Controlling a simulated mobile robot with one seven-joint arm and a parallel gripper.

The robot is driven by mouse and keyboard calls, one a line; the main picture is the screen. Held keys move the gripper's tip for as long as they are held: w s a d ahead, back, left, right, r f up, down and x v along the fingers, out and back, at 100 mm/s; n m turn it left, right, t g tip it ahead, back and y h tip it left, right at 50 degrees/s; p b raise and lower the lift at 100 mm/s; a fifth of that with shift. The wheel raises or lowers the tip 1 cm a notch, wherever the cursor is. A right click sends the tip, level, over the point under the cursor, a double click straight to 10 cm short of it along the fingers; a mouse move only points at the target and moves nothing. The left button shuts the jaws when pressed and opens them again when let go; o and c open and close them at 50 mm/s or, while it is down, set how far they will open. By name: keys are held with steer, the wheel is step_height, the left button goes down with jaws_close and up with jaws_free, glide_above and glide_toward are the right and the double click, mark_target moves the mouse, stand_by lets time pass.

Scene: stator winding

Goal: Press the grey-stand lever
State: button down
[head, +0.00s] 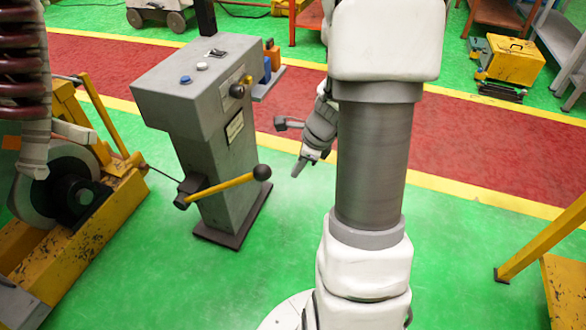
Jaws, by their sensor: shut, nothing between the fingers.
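The grey stand (222,165) stands upright left of centre in the head view. Its lever (220,188) is a yellow rod ending in a black ball knob (262,172). The rod comes from a dark pivot (188,190) low on the stand's side and slopes slightly up to the right. My gripper (298,171) is dark grey, shut and empty, with its tip pointing down and left. In the picture it is just right of the knob, with a visible gap; the depth between them is hard to tell. My arm hides part of the wrist.
A yellow machine with a wheel (75,195) stands close left of the stand. Blue and orange containers (270,60) are behind it. A yellow-framed structure (545,240) is at the right edge. Green floor (300,225) in front of the stand is clear.

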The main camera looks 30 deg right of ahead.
steer(key=b+x, duration=0.3)
steer(key=x, duration=0.5)
steer(key=w+a+r, duration=0.1)
steer(key=a+r, duration=0.1)
steer(key=r, duration=0.1)
steer(key=shift+w+a, duration=0.25)
steer(key=shift+w, duration=0.15)
steer(key=shift+p, duration=0.3)
